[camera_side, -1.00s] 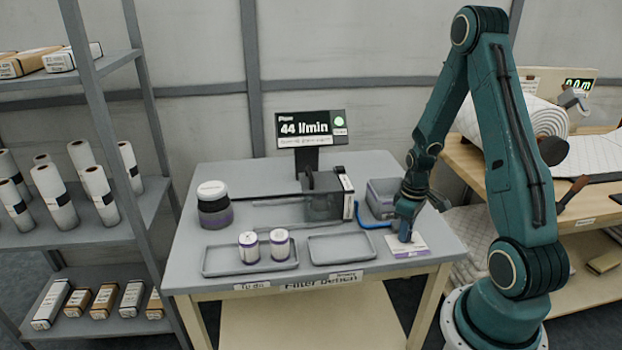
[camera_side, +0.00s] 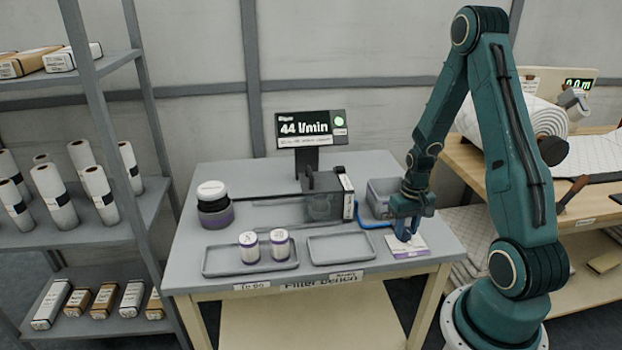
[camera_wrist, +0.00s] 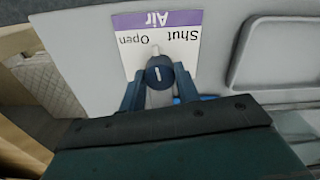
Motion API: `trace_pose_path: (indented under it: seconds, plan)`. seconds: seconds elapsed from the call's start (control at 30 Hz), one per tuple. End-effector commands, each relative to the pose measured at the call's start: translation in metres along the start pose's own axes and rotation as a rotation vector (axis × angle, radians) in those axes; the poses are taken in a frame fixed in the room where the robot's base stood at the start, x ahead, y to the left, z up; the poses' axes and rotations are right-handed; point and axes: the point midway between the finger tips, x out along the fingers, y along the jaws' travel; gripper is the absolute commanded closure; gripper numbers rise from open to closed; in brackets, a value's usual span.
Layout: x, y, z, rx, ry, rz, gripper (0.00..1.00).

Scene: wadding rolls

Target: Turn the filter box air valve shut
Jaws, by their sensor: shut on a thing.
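The air valve shows in the wrist view as a round dark knob (camera_wrist: 159,76) with a white line on it. A pale tip sticks out past it towards the label, between the words "Shut" and "Open". The white and purple "Air" label card (camera_wrist: 140,62) appears upside down there; the card also lies at the bench's front right in the side view (camera_side: 414,252). My gripper (camera_wrist: 160,85) is shut on the valve, one finger at each side. In the side view my gripper (camera_side: 404,237) points down at the card and hides the valve. The flow display (camera_side: 311,128) reads 44 l/min.
A dark filter box (camera_side: 322,196) stands behind, with a blue hose (camera_side: 373,225) running towards the valve. A grey bin (camera_side: 381,191) is close behind my gripper. Two trays lie left; one holds two white rolls (camera_side: 249,247), the other (camera_side: 341,259) is empty.

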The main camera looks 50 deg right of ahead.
Motion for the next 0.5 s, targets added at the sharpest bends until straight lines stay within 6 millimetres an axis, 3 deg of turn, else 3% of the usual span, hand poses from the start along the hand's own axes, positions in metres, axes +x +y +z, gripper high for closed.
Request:
trace_pose_path:
  seconds: [0.5]
  plan:
    - [-0.0007,0.0000,-0.0004,0.490,0.001,0.000,0.91]
